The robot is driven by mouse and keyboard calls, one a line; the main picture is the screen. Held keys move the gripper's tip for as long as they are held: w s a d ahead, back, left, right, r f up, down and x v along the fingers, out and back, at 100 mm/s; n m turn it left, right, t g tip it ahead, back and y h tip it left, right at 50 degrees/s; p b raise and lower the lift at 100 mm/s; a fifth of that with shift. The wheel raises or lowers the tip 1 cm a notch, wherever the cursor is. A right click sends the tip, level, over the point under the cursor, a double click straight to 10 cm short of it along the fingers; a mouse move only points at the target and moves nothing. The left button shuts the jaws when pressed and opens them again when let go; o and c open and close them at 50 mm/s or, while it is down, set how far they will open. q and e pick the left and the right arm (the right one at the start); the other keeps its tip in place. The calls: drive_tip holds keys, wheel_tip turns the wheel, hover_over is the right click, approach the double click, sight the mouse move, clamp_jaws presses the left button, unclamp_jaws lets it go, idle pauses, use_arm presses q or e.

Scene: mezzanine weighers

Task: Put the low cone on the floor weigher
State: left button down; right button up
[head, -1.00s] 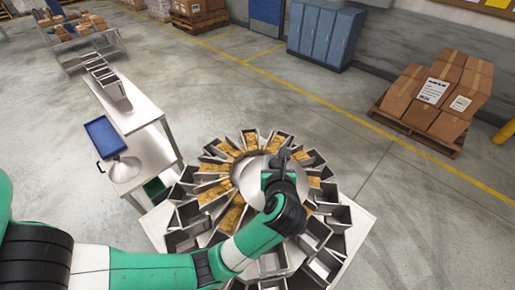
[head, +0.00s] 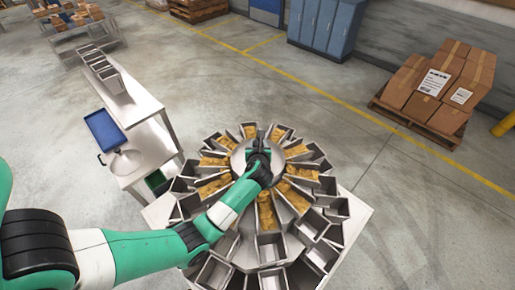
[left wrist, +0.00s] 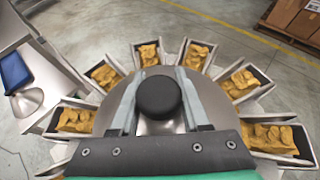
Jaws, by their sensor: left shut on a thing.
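A wide, shallow grey metal cone (left wrist: 215,105) with a black round knob (left wrist: 158,97) sits in the middle of the ring of buckets. In the head view the cone (head: 238,160) is partly covered by my left arm. My left gripper (head: 259,150) points down and is shut on the knob, one finger on each side. The floor weigher (head: 270,247) is the round machine with metal buckets around the cone; several inner buckets hold golden pieces. The cone appears down at the weigher's centre, but its underside is hidden. My right gripper is out of view.
A metal bench (head: 135,100) at the left carries a blue tray (head: 104,130), another grey cone-shaped piece (head: 124,163) and a row of bins (head: 108,72). Cartons (head: 425,80) on a pallet and blue lockers (head: 323,25) stand farther back. The floor between is clear.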

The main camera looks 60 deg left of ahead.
use_arm(q)
drive_tip(key=shift+a+f, duration=0.25)
drive_tip(key=shift+f, duration=1.55)
drive_tip(key=shift+c, duration=1.9)
unclamp_jaws()
drive_tip(key=shift+f, duration=0.15)
drive_tip(key=shift+r, duration=0.2)
drive_tip(key=v, duration=1.2)
